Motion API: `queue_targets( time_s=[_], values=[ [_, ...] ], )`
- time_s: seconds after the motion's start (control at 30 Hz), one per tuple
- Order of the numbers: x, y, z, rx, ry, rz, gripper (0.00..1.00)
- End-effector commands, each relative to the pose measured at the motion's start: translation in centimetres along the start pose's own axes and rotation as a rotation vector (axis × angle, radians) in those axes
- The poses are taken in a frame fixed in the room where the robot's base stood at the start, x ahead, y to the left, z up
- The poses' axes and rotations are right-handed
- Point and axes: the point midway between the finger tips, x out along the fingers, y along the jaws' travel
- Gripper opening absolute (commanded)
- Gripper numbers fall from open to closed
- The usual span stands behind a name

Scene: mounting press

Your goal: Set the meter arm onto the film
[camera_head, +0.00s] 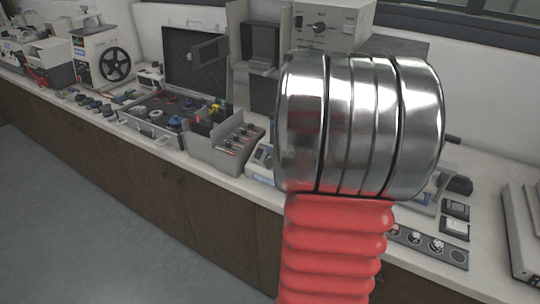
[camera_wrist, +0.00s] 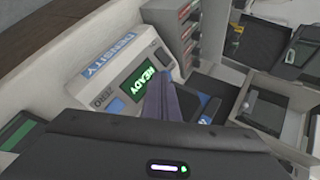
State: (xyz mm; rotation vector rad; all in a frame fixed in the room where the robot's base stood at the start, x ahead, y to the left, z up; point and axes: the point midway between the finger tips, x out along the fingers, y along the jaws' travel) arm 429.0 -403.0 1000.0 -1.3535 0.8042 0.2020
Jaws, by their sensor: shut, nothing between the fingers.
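The density meter (camera_wrist: 130,72) is a pale box with blue labels and a green display reading READY in the wrist view. In the head view only its left part (camera_head: 262,160) shows beside my arm. My gripper's dark fingers (camera_wrist: 165,88) are together and empty, over the meter's near right side just beside the display. A dark bar (camera_wrist: 210,109) right of the fingers may be the meter arm; its full shape is hidden. I cannot make out the film. In the head view my arm hides the gripper and most of the meter.
A strip with round dials (camera_head: 430,245) and small dark boxes lie on the right of the counter. A grey tray (camera_wrist: 272,115) is right of the meter.

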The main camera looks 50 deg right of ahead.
Motion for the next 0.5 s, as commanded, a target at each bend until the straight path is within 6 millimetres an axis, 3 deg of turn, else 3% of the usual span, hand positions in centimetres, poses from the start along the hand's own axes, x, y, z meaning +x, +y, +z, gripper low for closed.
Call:
queue_targets(
  time_s=[0.5],
  values=[
    [2.1, -1.6, -2.0, 0.010, 0.014, 0.001, 0.00]
  ],
)
